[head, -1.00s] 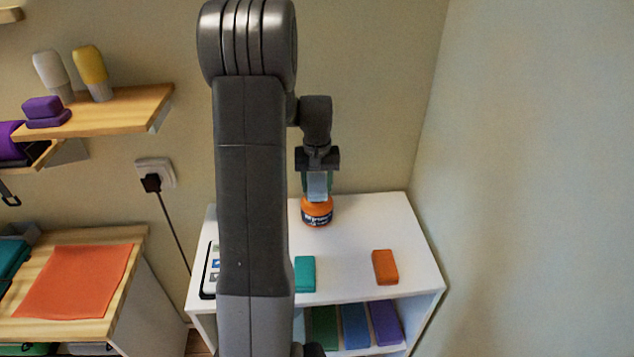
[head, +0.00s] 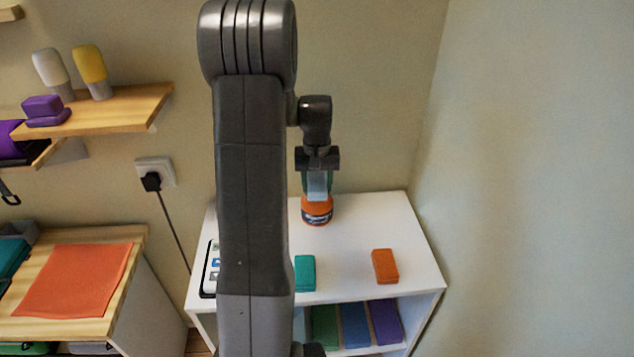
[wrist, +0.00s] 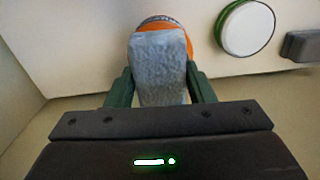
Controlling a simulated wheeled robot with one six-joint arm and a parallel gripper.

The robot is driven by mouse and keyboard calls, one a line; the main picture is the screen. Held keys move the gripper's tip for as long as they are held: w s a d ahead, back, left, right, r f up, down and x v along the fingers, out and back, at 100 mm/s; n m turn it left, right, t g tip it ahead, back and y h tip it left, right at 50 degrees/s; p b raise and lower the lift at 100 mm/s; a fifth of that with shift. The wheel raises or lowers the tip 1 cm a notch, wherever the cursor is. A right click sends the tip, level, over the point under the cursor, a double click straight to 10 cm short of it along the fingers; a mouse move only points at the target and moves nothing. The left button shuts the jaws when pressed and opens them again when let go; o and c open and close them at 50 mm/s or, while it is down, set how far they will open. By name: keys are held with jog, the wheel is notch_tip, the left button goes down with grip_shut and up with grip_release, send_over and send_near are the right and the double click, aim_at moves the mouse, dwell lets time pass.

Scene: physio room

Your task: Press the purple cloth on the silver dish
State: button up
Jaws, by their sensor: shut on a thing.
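My gripper (head: 317,186) is over the back of a white cabinet top, its green fingers shut on a pale grey-blue, cloth-like piece (head: 317,182). In the wrist view the piece (wrist: 160,70) hangs between the fingers and overlaps an orange jar (wrist: 184,34). In the head view the orange jar (head: 316,203) with a dark label is directly below the piece. I cannot tell whether they touch. The held piece does not look purple. I see no silver dish, and no purple cloth that I can make out for certain.
A teal block (head: 305,273) and an orange block (head: 385,266) lie on the white cabinet top (head: 350,245). A purple item (head: 385,320) is on its lower shelf. A purple block (head: 43,108) sits on the wooden wall shelf. A white round lid (wrist: 248,27) shows in the wrist view.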

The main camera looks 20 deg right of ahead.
aim_at(317, 183)
jog(key=shift+r+p, duration=2.5)
jog(key=shift+r, duration=1.05)
jog(key=shift+s+f, duration=0.1)
